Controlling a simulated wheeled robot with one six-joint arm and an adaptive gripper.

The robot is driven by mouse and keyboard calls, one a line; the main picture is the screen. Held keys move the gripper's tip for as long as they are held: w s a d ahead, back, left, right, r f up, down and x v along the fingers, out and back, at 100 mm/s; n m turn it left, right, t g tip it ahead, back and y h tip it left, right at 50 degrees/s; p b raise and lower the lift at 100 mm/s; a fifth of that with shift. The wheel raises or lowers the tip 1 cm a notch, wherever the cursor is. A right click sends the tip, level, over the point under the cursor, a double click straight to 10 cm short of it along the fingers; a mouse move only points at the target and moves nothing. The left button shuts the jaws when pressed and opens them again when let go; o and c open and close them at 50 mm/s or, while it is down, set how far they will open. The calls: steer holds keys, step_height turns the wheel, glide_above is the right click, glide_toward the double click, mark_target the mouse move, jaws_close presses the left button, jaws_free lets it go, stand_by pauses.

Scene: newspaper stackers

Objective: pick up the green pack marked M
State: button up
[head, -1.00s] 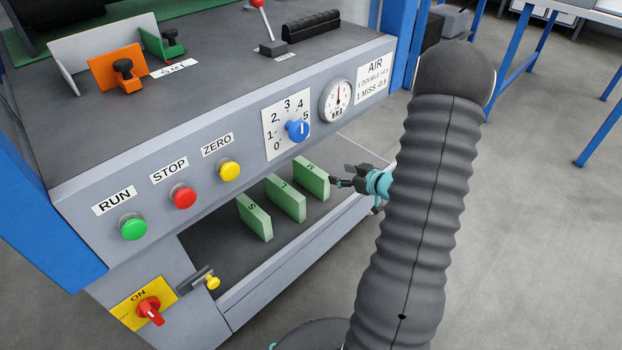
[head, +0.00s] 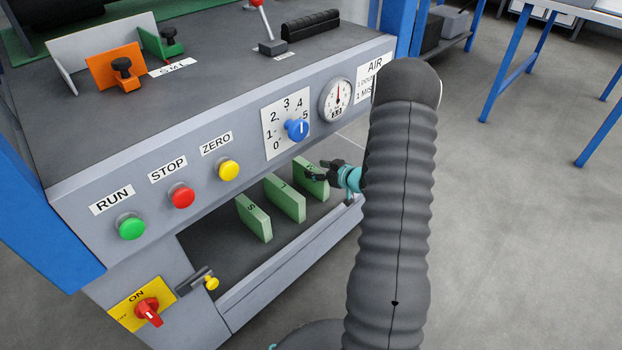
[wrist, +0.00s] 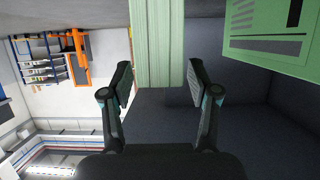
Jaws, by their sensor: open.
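Three green packs stand on edge in a row in the bay under the machine's front panel. The near pack (head: 254,218) bears a letter like S, and the middle pack (head: 286,200) one like L. The far right pack (head: 318,188) has its mark partly hidden by my gripper (head: 318,170); I cannot read it surely as M. My gripper is open at this far pack's upper part. In the wrist view, the edge of a green pack (wrist: 158,40) lies between the spread fingers (wrist: 160,84), with dark gaps or background beside it. No firm hold shows.
Another green pack (wrist: 268,28) shows its printed face at the upper right of the wrist view. The bay floor (head: 222,258) is dark, with a grey front lip (head: 280,268). The control panel (head: 252,165) with buttons and a blue knob (head: 297,130) overhangs the packs.

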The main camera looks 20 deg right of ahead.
mark_target(311, 167)
steer(key=x, duration=0.3)
steer(key=shift+w+a, duration=0.2)
steer(key=shift+w, duration=0.1)
jaws_close()
